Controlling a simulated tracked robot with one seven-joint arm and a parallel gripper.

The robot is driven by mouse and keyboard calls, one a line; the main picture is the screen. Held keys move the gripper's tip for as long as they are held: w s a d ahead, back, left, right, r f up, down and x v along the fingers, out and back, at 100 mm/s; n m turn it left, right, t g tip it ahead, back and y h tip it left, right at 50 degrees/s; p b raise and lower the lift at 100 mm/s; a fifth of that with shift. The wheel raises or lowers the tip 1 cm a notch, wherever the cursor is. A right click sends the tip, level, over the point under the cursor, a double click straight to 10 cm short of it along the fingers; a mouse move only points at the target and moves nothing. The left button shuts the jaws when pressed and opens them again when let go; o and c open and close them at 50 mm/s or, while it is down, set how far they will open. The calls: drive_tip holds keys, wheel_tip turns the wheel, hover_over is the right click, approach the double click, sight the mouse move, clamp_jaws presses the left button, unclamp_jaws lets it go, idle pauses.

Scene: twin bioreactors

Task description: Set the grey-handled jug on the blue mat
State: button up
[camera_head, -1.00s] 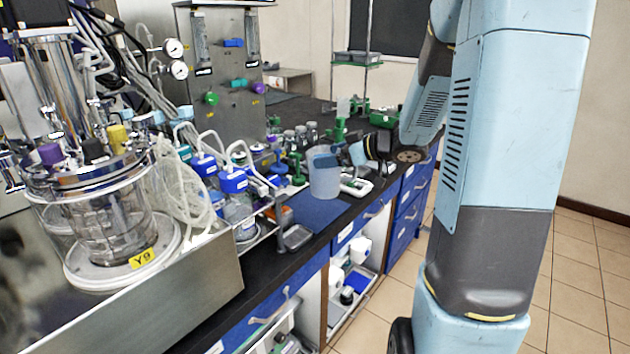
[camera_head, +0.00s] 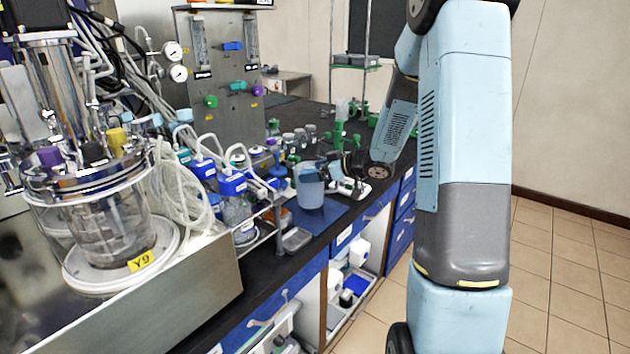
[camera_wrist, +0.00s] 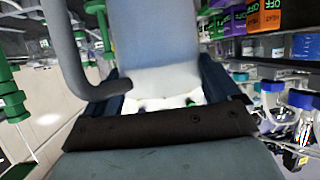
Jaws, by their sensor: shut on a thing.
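The jug (camera_head: 310,190) is a translucent pale-blue vessel, upright over the left part of the blue mat (camera_head: 322,220) in the head view. Its base overlaps the mat in the picture; I cannot tell whether it touches or hangs just above. My gripper (camera_head: 328,172) reaches in from the right and is shut on the jug. In the wrist view, the jug body (camera_wrist: 155,40) fills the top centre between my gripper's fingers (camera_wrist: 165,88), and its grey handle (camera_wrist: 72,60) curves down on the left. The jug's far side is hidden.
A metal rack with blue-capped bottles (camera_head: 232,184) stands close left of the mat. A small metal tray (camera_head: 296,240) lies in front of it. Green stands (camera_head: 342,134) and jars are behind. The glass bioreactor (camera_head: 95,215) is at far left. The bench edge runs along the right.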

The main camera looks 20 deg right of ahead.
drive_tip(key=shift+f, duration=1.55)
drive_tip(key=o, duration=1.8)
drive_tip(key=shift+c, duration=0.2)
drive_tip(key=v, duration=1.1)
wheel_tip(320, 180, up, 10)
drive_tip(key=d+m+t+h, duration=0.3)
drive_tip(key=h, duration=0.4)
drive_tip(key=s+r+m+g+h, duration=0.1)
drive_tip(key=s+r+m+h, duration=0.2)
drive_tip(key=s+r+h, duration=0.25)
drive_tip(key=s+a+m+g+y, duration=0.1)
drive_tip(key=s+a+g, duration=0.2)
drive_tip(key=s, duration=0.9)
drive_tip(key=s+a+m+g+y, duration=0.2)
drive_tip(key=s+a, duration=0.5)
drive_tip(key=s, duration=0.5)
drive_tip(key=shift+s+a+r+g, duration=0.25)
drive_tip(key=shift+s+a+g, duration=0.05)
drive_tip(key=shift+g, duration=0.3)
